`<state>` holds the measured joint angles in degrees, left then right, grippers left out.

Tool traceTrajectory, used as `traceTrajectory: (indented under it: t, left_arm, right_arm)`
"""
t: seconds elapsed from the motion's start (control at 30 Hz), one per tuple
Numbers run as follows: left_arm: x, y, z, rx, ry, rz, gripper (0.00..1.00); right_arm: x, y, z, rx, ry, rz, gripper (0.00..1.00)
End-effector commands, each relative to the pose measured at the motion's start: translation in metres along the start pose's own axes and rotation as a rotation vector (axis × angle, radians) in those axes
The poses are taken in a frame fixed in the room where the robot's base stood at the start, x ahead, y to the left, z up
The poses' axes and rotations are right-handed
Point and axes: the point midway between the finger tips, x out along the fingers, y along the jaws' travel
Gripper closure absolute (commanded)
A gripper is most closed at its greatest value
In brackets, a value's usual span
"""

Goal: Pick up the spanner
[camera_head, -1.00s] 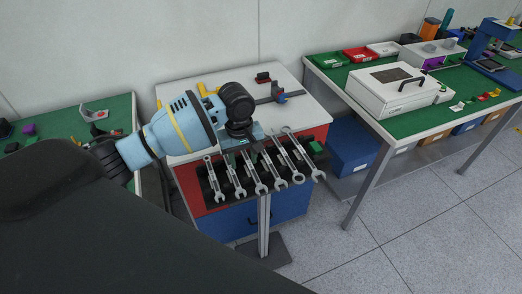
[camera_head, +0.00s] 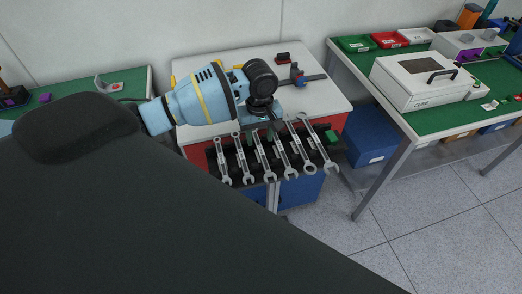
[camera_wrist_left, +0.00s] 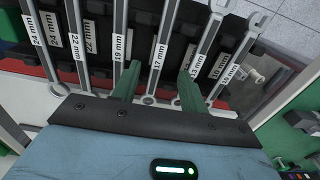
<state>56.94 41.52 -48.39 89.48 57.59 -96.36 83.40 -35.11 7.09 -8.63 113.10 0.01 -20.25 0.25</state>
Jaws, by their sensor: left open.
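Several combination spanners (camera_head: 245,158) lie side by side in a black rack on the front of a small cabinet, their open ends towards me. In the left wrist view, they carry size labels. My left gripper (camera_head: 270,120) is above the back ends of the row; its fingers are mostly hidden by the wrist in the head view. In the left wrist view, the green fingers (camera_wrist_left: 156,82) are open, one on each side of the shaft of the spanner marked 17 mm (camera_wrist_left: 162,32). I cannot tell how far above it they are. My right gripper is not in view.
The cabinet's white top (camera_head: 325,97) carries a blue and red clamp-like tool (camera_head: 297,75). A green-topped bench (camera_head: 421,121) at the right holds a white case (camera_head: 415,82) and small trays. Another green bench (camera_head: 75,90) is at the left. The floor at front right is clear.

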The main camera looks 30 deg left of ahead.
Motion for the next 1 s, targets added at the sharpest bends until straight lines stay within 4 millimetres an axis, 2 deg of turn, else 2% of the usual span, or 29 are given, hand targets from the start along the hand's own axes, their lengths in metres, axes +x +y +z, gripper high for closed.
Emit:
traceTrajectory:
  t: [0.1,0.23,0.37,0.6,0.9,0.93,1.0]
  left_arm:
    - [0.021,0.001,0.003,0.000,-0.004,-0.006,0.56]
    - [0.038,0.001,0.003,0.000,-0.004,-0.006,0.56]
    - [0.044,0.002,0.003,0.000,-0.002,-0.002,0.56]
    - [0.044,0.002,0.002,0.000,-0.001,-0.001,0.58]
    - [0.044,0.002,0.002,0.000,-0.001,-0.001,0.97]
    - [0.044,0.002,0.002,0.000,-0.001,-0.001,1.00]
    - [0.044,0.002,0.002,0.000,0.000,0.000,1.00]
  right_arm:
    - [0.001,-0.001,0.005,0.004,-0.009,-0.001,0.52]
    - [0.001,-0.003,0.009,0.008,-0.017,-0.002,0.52]
    - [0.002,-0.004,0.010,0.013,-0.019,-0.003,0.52]
    - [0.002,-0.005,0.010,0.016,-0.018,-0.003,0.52]
    - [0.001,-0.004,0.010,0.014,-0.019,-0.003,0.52]
    - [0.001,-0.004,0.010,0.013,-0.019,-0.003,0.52]
    - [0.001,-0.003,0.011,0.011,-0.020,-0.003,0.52]
